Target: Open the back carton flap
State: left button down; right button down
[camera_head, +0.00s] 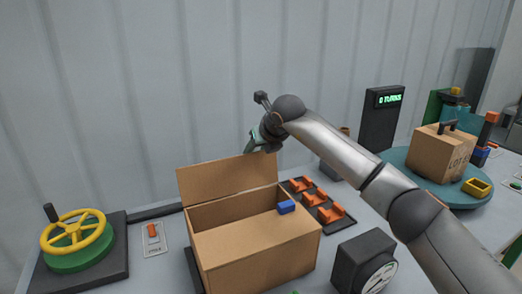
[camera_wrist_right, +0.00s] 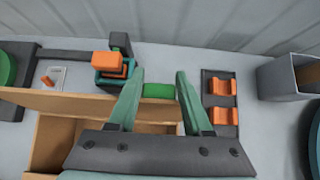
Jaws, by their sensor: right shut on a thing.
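The brown carton (camera_head: 262,250) stands on the table. Its back flap (camera_head: 225,177) stands up, leaning backward, and shows in the wrist view as a long strip (camera_wrist_right: 80,104). My right gripper (camera_head: 256,147) is above the flap's top edge, near its right end; I cannot tell whether they touch. In the wrist view its two teal fingers stand apart, with a green piece (camera_wrist_right: 159,91) filling the gap between them. The flap's edge passes just below that piece. My left gripper is not in view.
A blue block (camera_head: 286,207) is at the carton's right edge. A yellow handwheel (camera_head: 73,231) is left, a dark rack with orange pieces (camera_head: 325,205) right. A dark gauge (camera_head: 364,262) stands in front right. A turntable (camera_head: 397,158) carries another carton (camera_head: 440,153). A corrugated wall is behind.

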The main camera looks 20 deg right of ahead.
jog(key=shift+w+f, duration=0.1)
jog(key=shift+w, duration=0.35)
jog(key=shift+f, duration=0.2)
jog(key=shift+c, duration=1.6)
grip_release()
jog(key=shift+w+a+f, duration=0.1)
jog(key=shift+f, duration=0.05)
jog(key=b+v, duration=0.2)
jog(key=v, duration=1)
jog(key=shift+r, duration=0.25)
